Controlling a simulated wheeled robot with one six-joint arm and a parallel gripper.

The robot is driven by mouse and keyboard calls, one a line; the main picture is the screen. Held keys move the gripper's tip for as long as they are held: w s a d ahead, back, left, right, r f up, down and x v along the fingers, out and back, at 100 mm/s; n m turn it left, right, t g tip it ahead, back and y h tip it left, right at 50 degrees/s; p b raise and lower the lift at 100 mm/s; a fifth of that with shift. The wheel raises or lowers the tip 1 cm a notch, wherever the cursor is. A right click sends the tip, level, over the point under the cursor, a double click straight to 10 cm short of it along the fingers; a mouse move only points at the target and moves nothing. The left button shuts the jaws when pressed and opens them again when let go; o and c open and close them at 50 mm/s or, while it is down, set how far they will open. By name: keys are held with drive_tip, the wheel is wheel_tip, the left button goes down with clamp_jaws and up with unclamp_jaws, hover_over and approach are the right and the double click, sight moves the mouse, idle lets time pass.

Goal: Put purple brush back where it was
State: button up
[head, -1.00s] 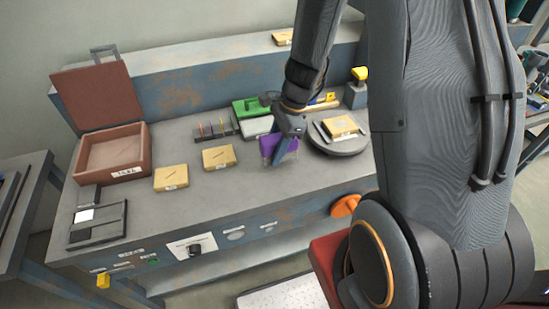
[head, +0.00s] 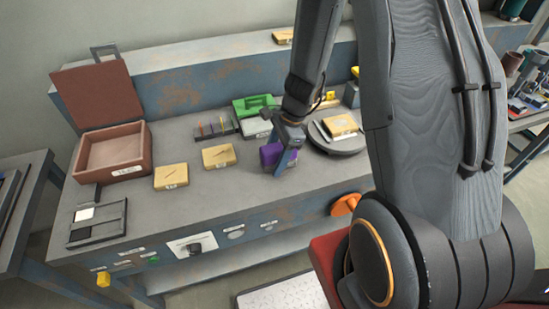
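The purple brush (head: 272,153) is a small purple block near the front edge of the grey bench, right of the two yellow blocks. My gripper (head: 284,162) points down at it from above. One dark finger shows in front of the brush's right side; the other finger is hidden. I cannot tell whether the fingers grip the brush or only stand around it. The brush's underside is not clear, so its contact with the bench is uncertain.
Yellow blocks (head: 218,156) (head: 171,176) lie to the left, beyond them an open red-brown box (head: 112,170). A green item (head: 254,106) and a slotted dark rack (head: 212,133) stand behind. A round plate (head: 340,149) with a yellow block sits close on the right.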

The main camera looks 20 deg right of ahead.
drive_tip(key=v, duration=1.2)
drive_tip(key=shift+s+r+n, duration=0.25)
drive_tip(key=shift+r+n, duration=0.05)
drive_tip(key=s+a+r+n+h, duration=0.1)
drive_tip(key=s+n, duration=0.3)
drive_tip(key=n, duration=0.4)
drive_tip(key=s+a+r+n+t+h, duration=0.1)
drive_tip(key=s+r+n, duration=0.3)
drive_tip(key=n, duration=0.5)
drive_tip(key=shift+s+a+r+t+h, duration=0.15)
drive_tip(key=shift+s+t+h, duration=0.15)
drive_tip(key=shift+s+h, duration=0.3)
drive_tip(key=shift+w+b, duration=0.15)
drive_tip(key=shift+b, duration=0.15)
drive_tip(key=shift+f+b, duration=0.65)
drive_tip(key=shift+f, duration=0.2)
